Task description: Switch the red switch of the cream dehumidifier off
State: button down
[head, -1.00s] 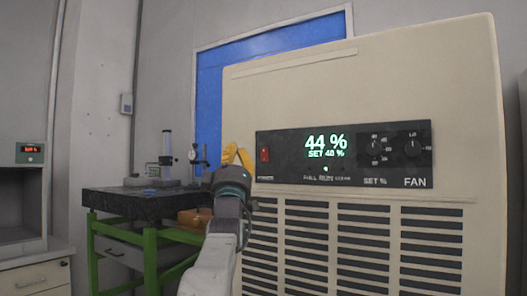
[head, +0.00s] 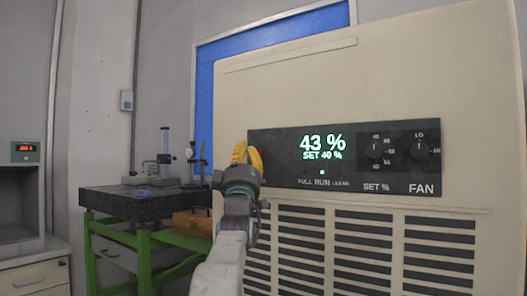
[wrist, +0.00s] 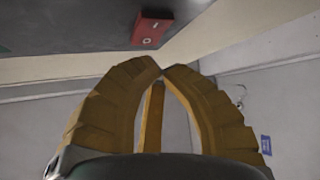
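The cream dehumidifier (head: 360,85) fills the right of the head view. Its black control panel (head: 285,172) has a lit green display (head: 322,147) reading 43 % and SET 40 %. The red switch (wrist: 151,28) shows in the wrist view, on the panel just beyond my fingertips, with a pale round mark on its near end. In the head view my gripper hides it. My gripper (head: 241,146) stands at the panel's left end; in the wrist view its yellow fingertips (wrist: 161,68) meet, with nothing between them. I cannot tell whether they touch the panel.
Two knobs, SET % (head: 374,148) and FAN (head: 419,147), sit on the panel's right. Vent slats (head: 350,250) lie below.

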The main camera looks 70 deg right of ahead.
jog(key=shift+d, duration=0.2)
dwell(1.5)
jog(key=shift+s+d+r, duration=0.1)
jog(key=shift+d+r, duration=0.05)
jog(key=shift+d, duration=0.15)
jog(key=shift+s+d+p, duration=0.1)
jog(key=shift+d+p, duration=0.2)
jog(key=shift+p, duration=0.1)
dwell(0.7)
dwell(0.3)
jog(key=shift+a+b, duration=0.7)
jog(key=shift+b, duration=0.1)
